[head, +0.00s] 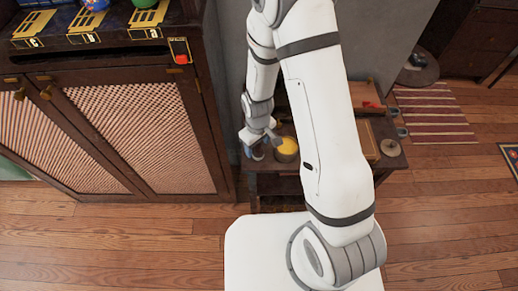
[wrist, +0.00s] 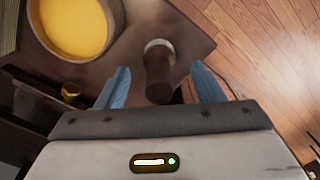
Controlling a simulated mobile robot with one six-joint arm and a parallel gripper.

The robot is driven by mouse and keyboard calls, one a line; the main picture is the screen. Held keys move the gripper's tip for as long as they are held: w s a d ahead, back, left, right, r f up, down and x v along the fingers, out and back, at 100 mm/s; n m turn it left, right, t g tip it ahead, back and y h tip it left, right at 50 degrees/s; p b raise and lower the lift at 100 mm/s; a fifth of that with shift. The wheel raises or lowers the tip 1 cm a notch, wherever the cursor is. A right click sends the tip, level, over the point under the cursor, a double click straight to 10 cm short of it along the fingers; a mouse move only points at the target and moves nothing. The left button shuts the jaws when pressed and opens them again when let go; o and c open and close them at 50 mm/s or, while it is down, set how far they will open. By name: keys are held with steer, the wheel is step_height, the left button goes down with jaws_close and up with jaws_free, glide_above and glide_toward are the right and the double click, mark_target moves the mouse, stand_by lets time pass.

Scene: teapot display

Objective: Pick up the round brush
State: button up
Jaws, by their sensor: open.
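The round brush (wrist: 158,75) shows in the wrist view as a short dark brown upright piece with a pale ringed top. It stands near the edge of a small dark wooden table (wrist: 190,35). My gripper (wrist: 161,68) is open, with one blue finger on each side of the brush and a visible gap on both sides. In the head view my gripper (head: 260,142) is low over the table's left end, and I cannot clearly make out the brush there.
A round tub with yellow contents (wrist: 75,22) stands close to the left finger; it also shows in the head view (head: 287,146). A small yellow-brown item (wrist: 71,90) lies below it. A dark cabinet (head: 120,120) rises left of the table. Wooden floor (wrist: 270,60) lies right of the table edge.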

mark_target(258, 150)
steer(key=shift+d+f, duration=0.1)
steer(key=shift+f, duration=1.45)
steer(key=shift+c, duration=0.2)
steer(key=c, duration=1)
steer(key=shift+c, duration=0.2)
steer(key=shift+r+b, duration=0.45)
steer(key=shift+r, duration=4.6)
